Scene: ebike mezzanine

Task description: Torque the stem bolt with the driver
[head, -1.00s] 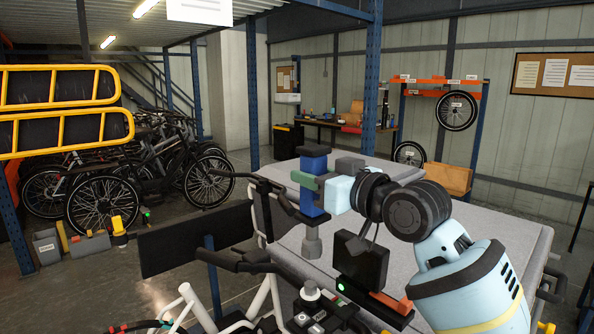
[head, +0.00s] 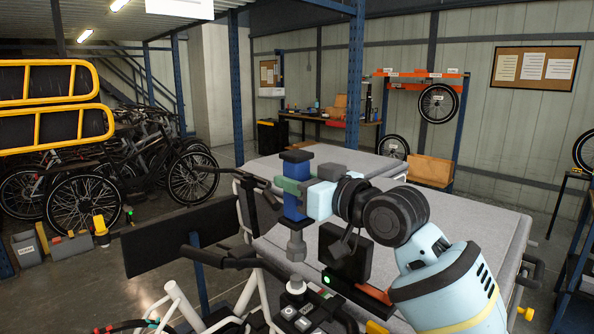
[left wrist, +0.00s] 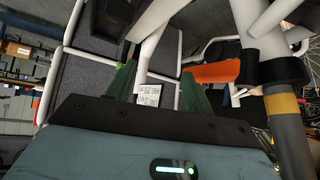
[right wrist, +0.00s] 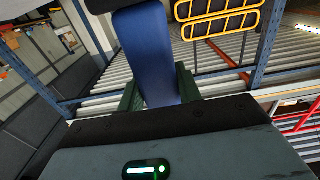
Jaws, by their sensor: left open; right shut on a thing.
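The driver (head: 293,206) is upright, with a black top, a blue body and a grey socket (head: 296,246) pointing down. My right gripper (head: 297,188) is shut around its blue body, which also shows between the green fingers in the right wrist view (right wrist: 147,60). The socket hangs just above the bike stem (head: 296,287) at the handlebar, with a small gap visible. The stem bolt itself is too small to make out.
Black handlebar grips (head: 222,257) and white frame tubes (head: 180,300) stand in front. A black block (head: 345,252) with a green light is right of the driver, close to my right arm. Grey-topped carts (head: 450,225) are behind. Parked bikes (head: 130,180) are at left.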

